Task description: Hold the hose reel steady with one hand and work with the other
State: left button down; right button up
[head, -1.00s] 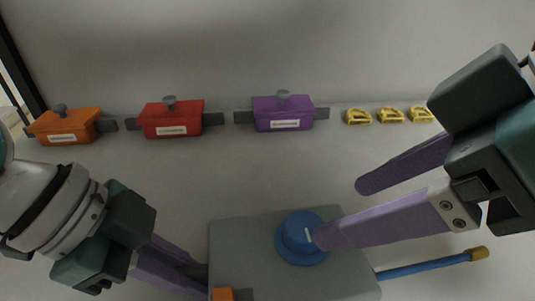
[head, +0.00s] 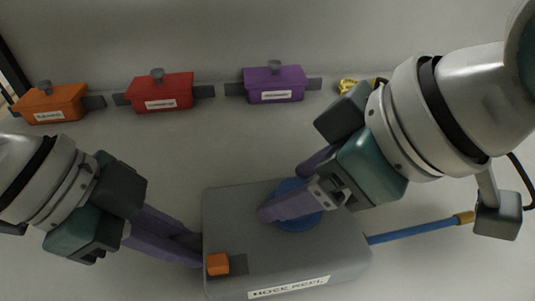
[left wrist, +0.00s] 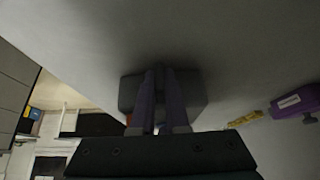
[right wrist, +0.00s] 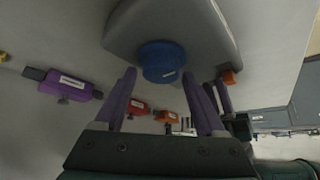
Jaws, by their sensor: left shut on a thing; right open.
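The hose reel (head: 340,262) is a grey box with a label on its front edge, a blue round knob (head: 299,222) on top, an orange block (head: 218,264) and a blue hose (head: 405,233) with a yellowish tip at its right side. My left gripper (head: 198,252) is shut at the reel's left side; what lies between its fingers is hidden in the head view. My right gripper (head: 290,185) is open over the reel by the blue knob. In the right wrist view the knob (right wrist: 162,62) shows between the spread fingers, apart from them.
Orange (head: 52,104), red (head: 160,92) and purple (head: 274,84) lidded boxes with labels and side handles line the back. Yellow pieces (head: 352,86) sit right of the purple box, partly hidden by my right arm. The surface between boxes and reel is clear.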

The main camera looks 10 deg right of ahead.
jog(key=n+g+y, duration=0.1)
jog(key=n+g, duration=0.1)
jog(key=n, duration=0.2)
jog(key=shift+w+d, duration=0.1)
jog(key=shift+w, duration=0.05)
jog(key=n+g+y, duration=0.1)
jog(key=n+g, duration=0.1)
jog(key=n, duration=0.2)
